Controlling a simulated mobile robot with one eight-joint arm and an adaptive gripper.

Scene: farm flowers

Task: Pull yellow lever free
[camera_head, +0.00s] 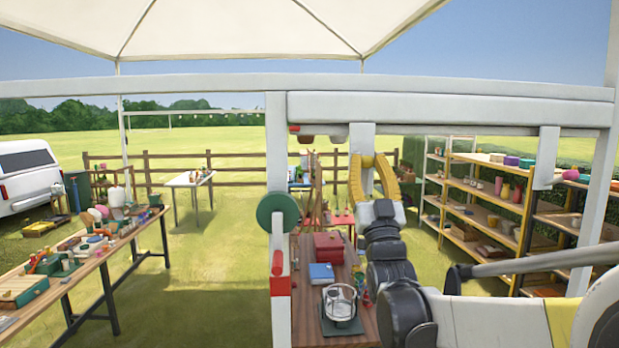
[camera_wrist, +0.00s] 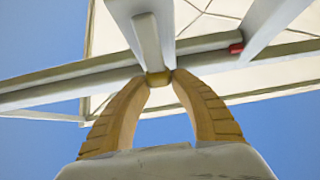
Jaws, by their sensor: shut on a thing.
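My gripper (camera_head: 373,162) is raised at the lower end of a short pale post that hangs from the overhead white beam. In the wrist view my gripper's two curved yellow-orange fingers (camera_wrist: 158,82) meet at their tips. They are shut on a small yellow end piece, which I take for the yellow lever (camera_wrist: 157,77). It sits at the bottom of the pale post (camera_wrist: 147,40). The fingertips hide part of it, and its full shape cannot be made out. In the head view the fingers are seen from the side and the lever is hardly distinguishable from them.
A white beam (camera_head: 440,108) crosses above my gripper. A white upright with a green disc (camera_head: 278,214) stands left. Shelves (camera_head: 478,205) stand right.

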